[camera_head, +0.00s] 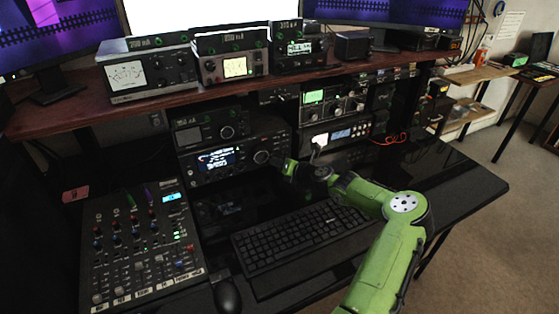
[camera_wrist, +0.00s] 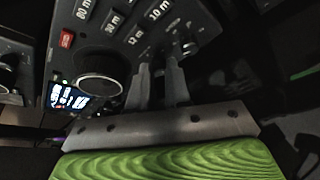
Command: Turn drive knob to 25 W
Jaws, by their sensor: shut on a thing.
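A black radio (camera_head: 213,178) with a lit display (camera_head: 216,159) stands under the shelf. In the wrist view its panel (camera_wrist: 125,62) shows turned on its side, with a large dial (camera_wrist: 99,72), band buttons and small knobs. My gripper (camera_wrist: 158,64) has its two grey fingers against the panel, beside the small knobs. It is shut on a small knob, which the fingers mostly hide. I cannot read its label or pointer, and the display's figures are too blurred to tell the watts. In the head view my gripper (camera_head: 279,163) reaches the radio's right end.
A keyboard (camera_head: 300,238) lies below my green arm. A mixer (camera_head: 138,250) and a mouse (camera_head: 227,296) are at the left front. The shelf (camera_head: 70,114) overhangs the radio.

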